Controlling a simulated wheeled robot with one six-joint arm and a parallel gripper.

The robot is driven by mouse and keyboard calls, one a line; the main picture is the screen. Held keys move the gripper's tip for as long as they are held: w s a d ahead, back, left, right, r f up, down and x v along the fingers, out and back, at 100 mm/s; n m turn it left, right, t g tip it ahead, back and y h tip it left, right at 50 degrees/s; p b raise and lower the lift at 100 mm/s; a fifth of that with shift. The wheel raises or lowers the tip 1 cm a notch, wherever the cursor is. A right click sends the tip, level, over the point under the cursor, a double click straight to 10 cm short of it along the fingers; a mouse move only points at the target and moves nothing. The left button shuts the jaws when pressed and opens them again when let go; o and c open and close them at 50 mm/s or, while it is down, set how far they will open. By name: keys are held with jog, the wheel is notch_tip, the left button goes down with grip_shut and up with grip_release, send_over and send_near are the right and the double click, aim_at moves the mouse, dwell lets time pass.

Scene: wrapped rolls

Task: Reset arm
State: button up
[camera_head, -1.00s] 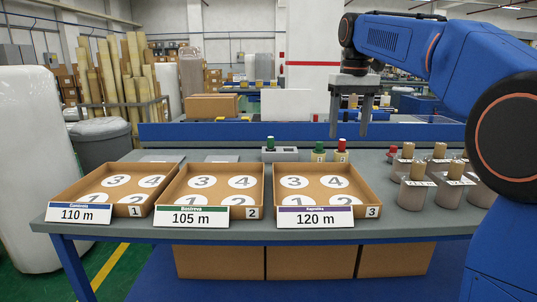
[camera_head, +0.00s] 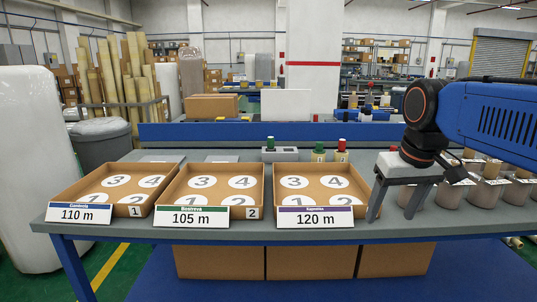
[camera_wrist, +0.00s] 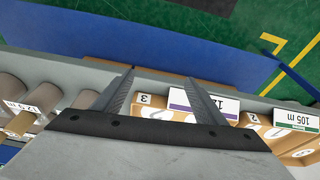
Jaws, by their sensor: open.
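My gripper (camera_head: 394,218) is open and empty at the right of the table in the head view. Its two fingers point down, beside the right wall of the tray labelled 120 m (camera_head: 368,188). In the wrist view my gripper (camera_wrist: 160,92) shows its fingers spread with nothing between them. Past the fingertips lie the table's front edge and the blue floor mat. The 120 m sign (camera_wrist: 182,102) is partly behind the right finger in that view.
Trays labelled 105 m (camera_head: 170,192) and 110 m (camera_head: 70,190) stand left, with numbered circles and no rolls inside. Wrapped rolls (camera_head: 488,190) stand at the right, partly hidden by my arm.

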jog(key=s+d+f+t, duration=0.1)
jog(key=s+f, duration=1.2)
jog(key=f, duration=0.3)
jog(key=shift+s+d+m+t, duration=0.2)
jog(key=shift+d+m+t, duration=0.05)
jog(key=shift+m+t, duration=0.15)
